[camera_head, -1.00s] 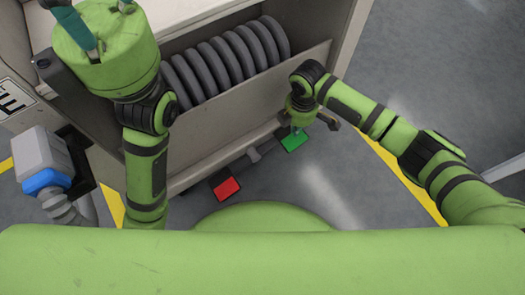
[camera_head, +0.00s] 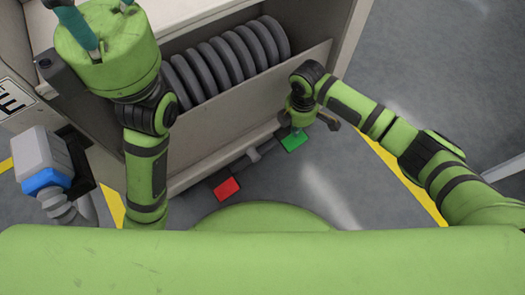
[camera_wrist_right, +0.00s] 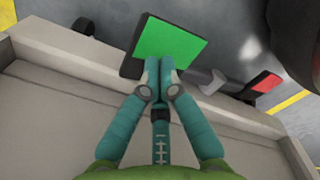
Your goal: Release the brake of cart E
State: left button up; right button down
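The cart (camera_head: 240,85), with a label reading E at its left, stands in front of me. A green pedal (camera_head: 294,141) and a red pedal (camera_head: 227,188) sit low along its near edge. In the right wrist view the green pedal (camera_wrist_right: 170,42) is straight ahead and the red pedal (camera_wrist_right: 265,84) is to the right. My right gripper (camera_wrist_right: 160,64) has its teal fingertips together, empty, overlapping the green pedal's lower edge; I cannot tell whether they touch it. My left gripper (camera_head: 98,14) is over the cart's left top, its fingertips cut off by the frame.
Several dark discs (camera_head: 225,60) stand in a row inside the cart. A grey and blue device (camera_head: 42,165) is at the left.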

aim_at(294, 138)
jog(key=shift+s+f+b, duration=0.1)
jog(key=shift+f+b, duration=0.5)
jog(key=shift+f, duration=0.65)
jog(key=shift+f+b, duration=0.95)
jog(key=shift+f, duration=0.95)
jog(key=shift+r, duration=0.15)
